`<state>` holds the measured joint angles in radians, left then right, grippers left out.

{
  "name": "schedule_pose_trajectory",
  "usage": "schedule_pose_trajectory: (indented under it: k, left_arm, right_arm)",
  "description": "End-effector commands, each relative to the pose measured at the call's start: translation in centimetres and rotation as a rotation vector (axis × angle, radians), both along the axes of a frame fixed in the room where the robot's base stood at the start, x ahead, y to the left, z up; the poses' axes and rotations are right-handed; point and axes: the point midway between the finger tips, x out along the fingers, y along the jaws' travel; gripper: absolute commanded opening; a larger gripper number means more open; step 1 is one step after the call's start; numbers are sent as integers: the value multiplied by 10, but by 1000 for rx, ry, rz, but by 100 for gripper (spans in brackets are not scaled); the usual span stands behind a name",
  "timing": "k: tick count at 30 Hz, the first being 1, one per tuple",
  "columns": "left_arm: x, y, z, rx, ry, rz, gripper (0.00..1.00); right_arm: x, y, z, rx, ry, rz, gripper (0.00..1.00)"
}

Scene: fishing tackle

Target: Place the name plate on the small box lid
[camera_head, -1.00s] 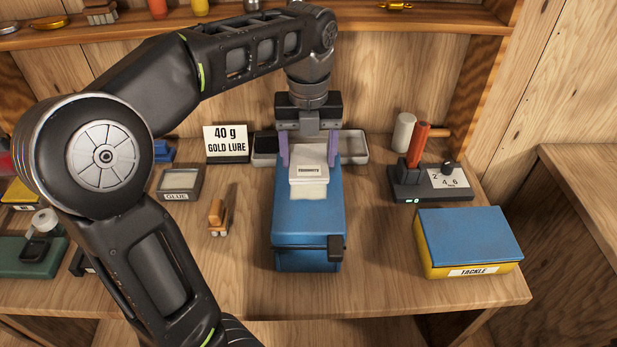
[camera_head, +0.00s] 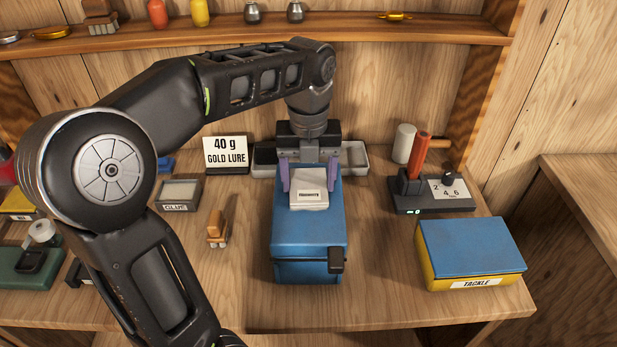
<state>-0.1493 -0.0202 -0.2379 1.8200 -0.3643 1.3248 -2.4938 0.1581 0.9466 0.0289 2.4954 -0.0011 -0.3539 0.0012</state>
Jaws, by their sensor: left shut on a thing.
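The name plate (camera_head: 310,195) is a small white piece with dark lettering. My left gripper (camera_head: 309,183) is shut on it, with one purple finger at each side. The plate is over the blue lid of the small box (camera_head: 309,234), towards its back half. I cannot tell whether it touches the lid. The small box stands in the middle of the bench with a dark latch (camera_head: 336,260) at its front right. The lid under the plate is hidden. My right gripper is not in view.
A yellow tackle box (camera_head: 475,255) with a blue lid stands at the right. A scale (camera_head: 432,200) with a red-handled tool is behind it. A glue tray (camera_head: 180,194), a wooden brush (camera_head: 217,230) and a gold lure sign (camera_head: 227,152) are to the left. A grey tray (camera_head: 354,157) is behind.

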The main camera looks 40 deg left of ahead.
Motion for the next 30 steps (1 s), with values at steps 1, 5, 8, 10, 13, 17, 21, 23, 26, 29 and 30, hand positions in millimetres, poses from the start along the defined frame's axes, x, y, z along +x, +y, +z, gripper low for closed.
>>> schedule_pose_trajectory:
  k: [1, 5, 8, 10, 13, 17, 21, 23, 26, 29, 30]
  left_arm:
    - [0, 0, -1, 0, 0, 0, 70]
    - [0, 0, 0, 0, 0, 0, 81]
    - [0, 0, 0, 0, 0, 0, 89]
    - [0, 0, 0, 0, 0, 0, 89]
    - [0, 0, 0, 0, 0, 0, 89]
    - [0, 0, 1, 0, 0, 0, 89]
    - [1, 0, 10, 0, -1, 0, 89]
    - [1, 0, 17, 0, -2, 0, 89]
    - [1, 0, 33, 0, -3, -1, 89]
    - [0, 0, 58, -1, 1, 0, 89]
    - [0, 0, 65, -1, 1, 0, 89]
  right_arm:
    - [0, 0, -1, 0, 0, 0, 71]
    - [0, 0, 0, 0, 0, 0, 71]
    - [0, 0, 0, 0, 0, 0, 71]
    - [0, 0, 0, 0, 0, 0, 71]
    - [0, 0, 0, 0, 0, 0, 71]
    - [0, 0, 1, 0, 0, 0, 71]
    - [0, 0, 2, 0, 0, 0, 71]
    - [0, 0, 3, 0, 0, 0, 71]
    - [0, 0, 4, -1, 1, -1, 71]
    - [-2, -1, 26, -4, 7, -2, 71]
    - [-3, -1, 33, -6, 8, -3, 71]
